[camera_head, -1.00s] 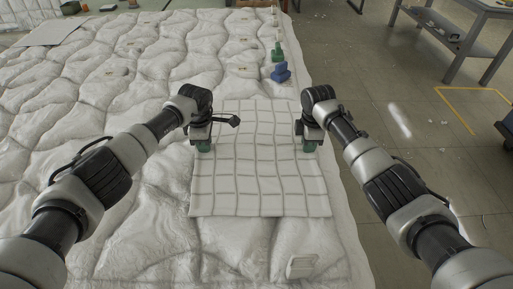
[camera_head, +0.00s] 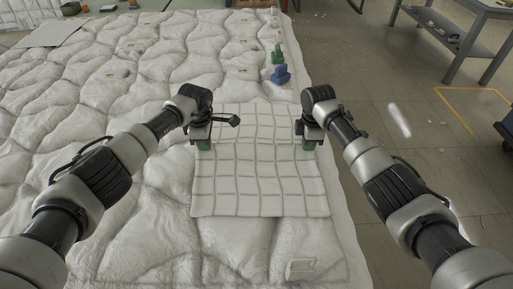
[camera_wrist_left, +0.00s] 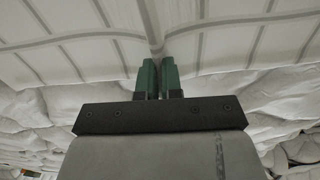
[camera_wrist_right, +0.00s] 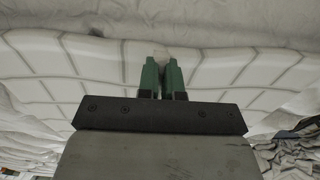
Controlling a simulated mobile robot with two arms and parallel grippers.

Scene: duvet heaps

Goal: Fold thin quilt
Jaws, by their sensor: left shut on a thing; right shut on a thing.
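The thin quilt (camera_head: 262,180) is white with a grey grid and lies on the thick white padded bedding, its near part hanging or lying toward me. My left gripper (camera_head: 203,146) is at its left side and my right gripper (camera_head: 309,145) at its right side, about level with each other. In the left wrist view the green fingers (camera_wrist_left: 157,70) are shut on the quilt (camera_wrist_left: 225,40), which is pinched between them. In the right wrist view the green fingers (camera_wrist_right: 163,70) are shut on the quilt (camera_wrist_right: 90,75). The fingertips are partly hidden in the head view.
A blue object (camera_head: 281,74) and a green object (camera_head: 277,54) stand on the bedding (camera_head: 110,60) beyond the quilt. A small pale object (camera_head: 301,268) lies near the front. A flat board (camera_head: 50,33) is far left. A metal table (camera_head: 465,20) stands on the floor at right.

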